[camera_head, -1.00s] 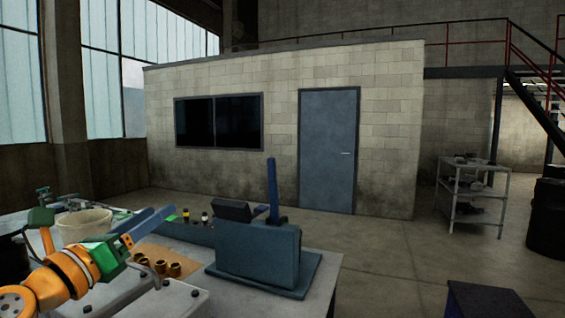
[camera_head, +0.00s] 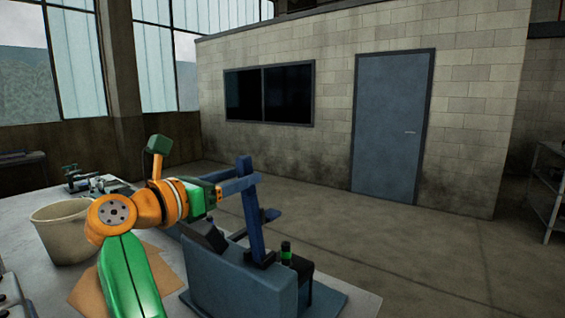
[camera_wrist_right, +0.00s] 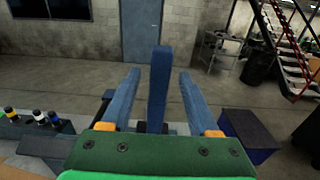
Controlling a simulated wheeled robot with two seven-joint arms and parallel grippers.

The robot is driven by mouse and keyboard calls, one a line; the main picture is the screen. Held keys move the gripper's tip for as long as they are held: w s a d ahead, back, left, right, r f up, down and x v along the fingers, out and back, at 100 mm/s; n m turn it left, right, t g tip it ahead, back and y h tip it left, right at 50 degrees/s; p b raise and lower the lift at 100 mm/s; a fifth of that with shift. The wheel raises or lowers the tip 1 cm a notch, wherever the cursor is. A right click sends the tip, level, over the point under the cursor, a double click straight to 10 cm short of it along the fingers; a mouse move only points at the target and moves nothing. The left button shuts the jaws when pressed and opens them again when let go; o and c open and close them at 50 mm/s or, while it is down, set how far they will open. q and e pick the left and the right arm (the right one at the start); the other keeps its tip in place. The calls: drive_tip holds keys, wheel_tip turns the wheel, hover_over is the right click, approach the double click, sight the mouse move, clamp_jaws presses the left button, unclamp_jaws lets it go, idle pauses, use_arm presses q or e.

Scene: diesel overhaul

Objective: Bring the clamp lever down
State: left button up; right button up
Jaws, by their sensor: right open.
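The clamp lever (camera_head: 253,225) is a long blue bar standing nearly upright on the blue-grey clamp block (camera_head: 232,290). My right gripper (camera_head: 264,197) is open, with its blue fingers at the upper part of the lever. In the right wrist view the lever (camera_wrist_right: 158,88) stands between the two spread fingers of the gripper (camera_wrist_right: 159,92), with a gap showing on each side. My left gripper is not in view.
The block stands on a pale workbench (camera_head: 352,300). A cream bucket (camera_head: 62,238) and a brown mat (camera_head: 88,292) are left of it. A small dark bottle with a green band (camera_head: 286,252) shows by the block. Open floor lies beyond the bench.

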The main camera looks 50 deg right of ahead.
drive_tip(key=d+p, duration=0.1)
drive_tip(key=d+r+p, duration=0.1)
drive_tip(key=d+p, duration=0.1)
drive_tip(key=shift+w+d, duration=0.2)
drive_tip(key=shift+d, duration=0.1)
drive_tip(key=shift+d+f, duration=0.25)
drive_tip(key=shift+d, duration=0.65)
drive_tip(key=shift+d+f, duration=0.15)
drive_tip(key=shift+d, duration=0.15)
drive_tip(key=shift+a, duration=0.3)
clamp_jaws()
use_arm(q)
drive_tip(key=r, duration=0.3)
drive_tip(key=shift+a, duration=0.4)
use_arm(e)
drive_tip(key=shift+r, duration=0.2)
